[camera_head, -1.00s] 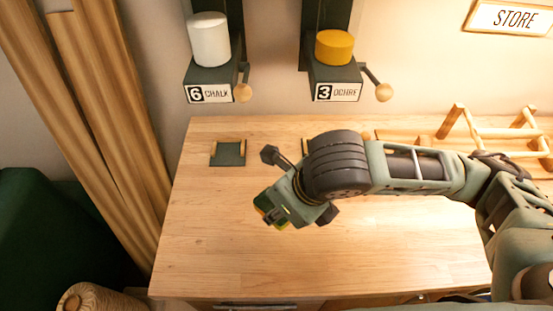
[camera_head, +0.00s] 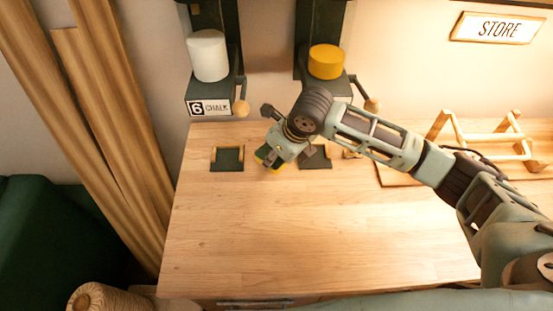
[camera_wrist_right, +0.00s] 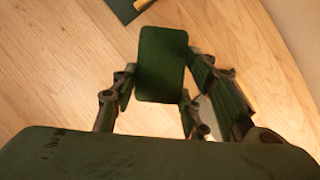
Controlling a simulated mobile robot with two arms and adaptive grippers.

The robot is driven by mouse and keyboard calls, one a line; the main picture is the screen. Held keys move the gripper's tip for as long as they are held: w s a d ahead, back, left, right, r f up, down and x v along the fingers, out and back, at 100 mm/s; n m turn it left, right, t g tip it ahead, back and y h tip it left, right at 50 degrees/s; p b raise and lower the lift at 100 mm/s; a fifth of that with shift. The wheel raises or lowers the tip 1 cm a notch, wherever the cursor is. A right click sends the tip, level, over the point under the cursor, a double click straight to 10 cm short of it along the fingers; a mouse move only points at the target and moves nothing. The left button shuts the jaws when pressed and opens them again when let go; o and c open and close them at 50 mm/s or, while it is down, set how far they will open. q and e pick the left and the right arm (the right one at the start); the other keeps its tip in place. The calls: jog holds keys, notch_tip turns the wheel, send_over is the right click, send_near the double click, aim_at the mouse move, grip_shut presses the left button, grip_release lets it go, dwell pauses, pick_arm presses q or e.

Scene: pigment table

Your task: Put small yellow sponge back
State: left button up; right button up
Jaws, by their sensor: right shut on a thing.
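My right gripper (camera_head: 271,155) is shut on the small sponge, above the back part of the table. The sponge (camera_head: 277,167) shows as a dark green face with a yellow edge, partly hidden by the gripper. In the right wrist view the sponge (camera_wrist_right: 162,62) is a dark green block between the fingers of my right gripper (camera_wrist_right: 160,95). I cannot tell the exact gap between sponge and table. My left gripper is not in view.
Two dark square pads with wooden edging lie at the table's back, one left (camera_head: 228,160) and one right (camera_head: 317,160) of the gripper. Behind stand a chalk dispenser (camera_head: 208,107) and an ochre one (camera_head: 326,88). A wooden rack (camera_head: 490,137) stands right. The table's front (camera_head: 300,250) is clear.

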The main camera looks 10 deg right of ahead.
aim_at(279, 159)
notch_tip(279, 159, down, 3)
jog(key=shift+w+f+p, duration=0.1)
jog(key=shift+w+p, duration=0.05)
jog(key=shift+p, duration=0.7)
jog(key=shift+w+f, duration=0.2)
jog(key=shift+f, duration=0.2)
jog(key=o, duration=1.2)
jog(key=shift+r, duration=0.1)
